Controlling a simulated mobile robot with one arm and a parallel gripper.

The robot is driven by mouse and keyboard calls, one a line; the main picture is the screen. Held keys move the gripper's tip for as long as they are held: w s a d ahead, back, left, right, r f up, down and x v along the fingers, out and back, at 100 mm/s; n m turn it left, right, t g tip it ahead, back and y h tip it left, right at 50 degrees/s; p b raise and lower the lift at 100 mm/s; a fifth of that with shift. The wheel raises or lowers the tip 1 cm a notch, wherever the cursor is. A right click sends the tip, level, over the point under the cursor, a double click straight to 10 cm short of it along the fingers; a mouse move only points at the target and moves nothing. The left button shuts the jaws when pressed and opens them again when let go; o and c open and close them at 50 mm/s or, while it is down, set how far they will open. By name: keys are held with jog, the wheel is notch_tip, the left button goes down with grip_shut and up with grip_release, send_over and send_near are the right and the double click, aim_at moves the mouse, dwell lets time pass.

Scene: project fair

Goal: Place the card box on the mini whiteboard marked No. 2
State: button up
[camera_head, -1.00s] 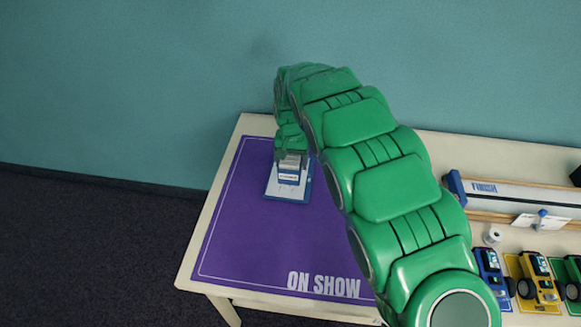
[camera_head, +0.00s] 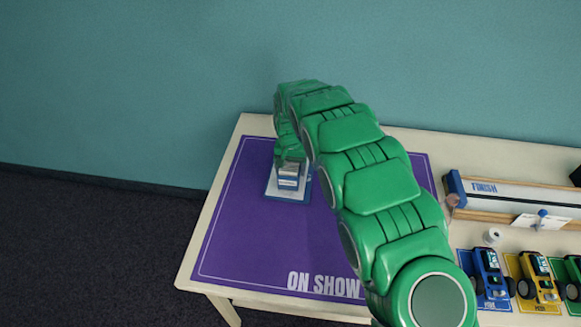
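The small white and blue card box (camera_head: 288,182) is at the fingers of my gripper (camera_head: 290,169), which points down at the upper left of the purple mat. The fingers look shut on the box's upper part, though the arm hides most of them. Under the box is a mini whiteboard (camera_head: 272,193), pale with a blue edge, lying on the mat. The box is over the board's middle and looks upright; I cannot tell whether it touches the board. Any number on the board is hidden or too small to read.
The purple mat (camera_head: 240,235) marked "ON SHOW" is clear around the board. To the right on the table (camera_head: 450,142) are a long track (camera_head: 520,194), a white roll (camera_head: 492,236) and several toy vehicles (camera_head: 537,280). A wall stands behind the table.

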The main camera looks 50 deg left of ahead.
jog(key=shift+f, duration=0.1)
jog(key=o, duration=1.3)
jog(key=shift+c, duration=0.2)
notch_tip(320, 180, up, 12)
jog(key=shift+r, duration=0.1)
